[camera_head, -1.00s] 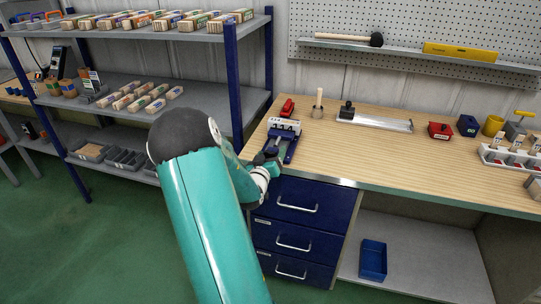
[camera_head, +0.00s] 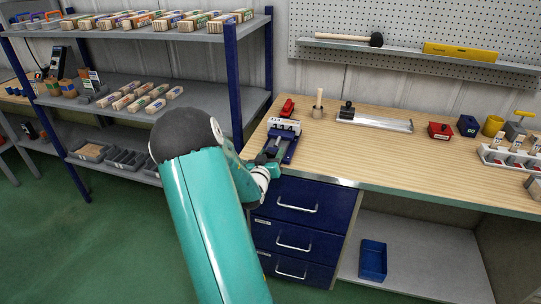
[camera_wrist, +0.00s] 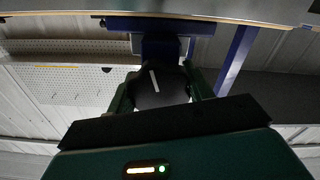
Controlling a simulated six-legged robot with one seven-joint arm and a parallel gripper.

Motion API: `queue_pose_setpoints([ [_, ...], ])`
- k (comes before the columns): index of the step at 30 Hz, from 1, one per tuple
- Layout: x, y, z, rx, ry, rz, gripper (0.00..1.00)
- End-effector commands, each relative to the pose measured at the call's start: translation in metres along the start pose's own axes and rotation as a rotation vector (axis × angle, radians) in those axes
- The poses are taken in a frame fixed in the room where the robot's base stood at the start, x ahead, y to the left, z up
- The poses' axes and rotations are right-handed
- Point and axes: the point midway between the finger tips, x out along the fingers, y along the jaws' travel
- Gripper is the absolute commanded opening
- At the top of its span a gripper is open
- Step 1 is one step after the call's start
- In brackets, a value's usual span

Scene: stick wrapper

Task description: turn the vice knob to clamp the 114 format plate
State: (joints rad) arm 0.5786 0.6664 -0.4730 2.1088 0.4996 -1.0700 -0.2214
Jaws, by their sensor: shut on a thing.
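The blue vice (camera_head: 283,143) stands at the left front corner of the wooden workbench. A white plate (camera_head: 285,125) with dark marks sits at its jaws; its number is too small to read. My gripper (camera_head: 268,160) is at the front end of the vice. In the wrist view my gripper (camera_wrist: 160,92) has its two fingers on either side of the black round knob (camera_wrist: 162,88), which bears a white line. The line is tilted slightly from upright. The fingers are shut on the knob. The blue vice body (camera_wrist: 160,45) shows behind it.
A red object (camera_head: 287,107) lies behind the vice. A wooden-handled tool (camera_head: 318,104) and a metal tray with a black knob (camera_head: 375,121) stand to the right. The bench middle (camera_head: 370,155) is clear. Blue drawers (camera_head: 300,235) are below, shelving (camera_head: 200,95) is left.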

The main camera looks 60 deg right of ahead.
Motion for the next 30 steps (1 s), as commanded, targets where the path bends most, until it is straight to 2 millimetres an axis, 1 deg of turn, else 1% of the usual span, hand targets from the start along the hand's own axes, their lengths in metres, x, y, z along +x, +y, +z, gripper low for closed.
queue_pose_setpoints([
  [4, 0.0, 0.0, 0.001, -0.001, -0.001, -0.001, 0.29],
  [5, -0.001, 0.0, 0.001, -0.002, -0.001, -0.001, 0.54],
  [6, -0.001, 0.0, 0.001, -0.002, -0.001, -0.001, 0.61],
  [8, 0.0, 0.0, 0.001, -0.002, -0.001, -0.001, 0.73],
  [16, -0.001, 0.0, 0.0, -0.002, -0.001, 0.0, 0.73],
  [20, -0.007, 0.0, 0.001, -0.003, -0.002, -0.001, 0.73],
  [23, -0.02, -0.001, 0.0, -0.002, -0.002, -0.002, 0.73],
  [26, -0.04, -0.001, 0.0, -0.002, -0.002, -0.003, 0.73],
  [30, -0.072, -0.001, 0.0, -0.002, -0.002, -0.003, 0.73],
])
